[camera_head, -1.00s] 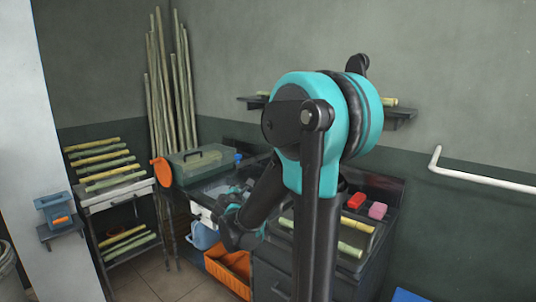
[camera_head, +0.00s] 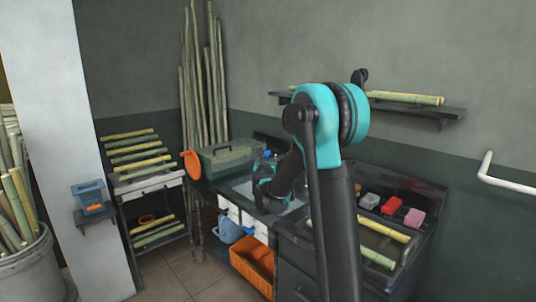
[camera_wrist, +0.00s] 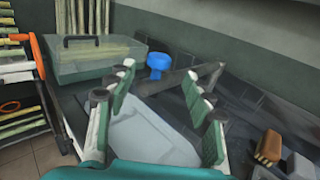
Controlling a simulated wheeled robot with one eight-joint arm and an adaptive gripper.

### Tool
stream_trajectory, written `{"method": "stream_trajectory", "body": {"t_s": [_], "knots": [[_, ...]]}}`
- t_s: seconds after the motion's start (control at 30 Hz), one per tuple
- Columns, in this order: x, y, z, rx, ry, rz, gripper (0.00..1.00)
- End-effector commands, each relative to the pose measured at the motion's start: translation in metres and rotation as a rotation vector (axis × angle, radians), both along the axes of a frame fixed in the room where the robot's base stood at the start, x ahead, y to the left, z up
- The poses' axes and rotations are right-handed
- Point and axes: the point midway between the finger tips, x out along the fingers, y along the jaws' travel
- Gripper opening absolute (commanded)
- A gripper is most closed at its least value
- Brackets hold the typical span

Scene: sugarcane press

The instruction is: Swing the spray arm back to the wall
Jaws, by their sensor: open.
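In the wrist view, a dark grey bar (camera_wrist: 180,82) stretches across the far side of the sink, with a blue round-topped piece (camera_wrist: 158,63) close to it. The bar looks like the spray arm, but I cannot tell whether the blue piece is joined to it. My gripper (camera_wrist: 160,78) is open, its fingers spread over the pale sink basin (camera_wrist: 150,132), with the bar beyond the fingertips. Nothing shows clasped between them. In the head view my gripper (camera_head: 265,180) is over the sink and hides most of the bar; the blue piece (camera_head: 268,153) shows just behind.
A green lidded box (camera_head: 228,157) stands left of the sink, by an orange disc (camera_head: 192,164). Red (camera_head: 391,205) and pink (camera_head: 414,218) blocks lie on the counter's right. A shelf (camera_head: 440,110) is on the wall above. Canes lean in the corner.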

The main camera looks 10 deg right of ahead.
Motion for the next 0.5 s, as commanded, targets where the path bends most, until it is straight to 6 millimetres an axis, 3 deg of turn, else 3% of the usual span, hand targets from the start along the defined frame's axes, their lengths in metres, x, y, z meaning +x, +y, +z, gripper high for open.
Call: {"method": "stream_trajectory", "body": {"t_s": [0.3,0.5], "knots": [[0.058,-0.010,0.000,0.001,0.000,0.000,0.52],[0.076,-0.013,0.000,0.001,0.000,-0.001,0.52]]}}
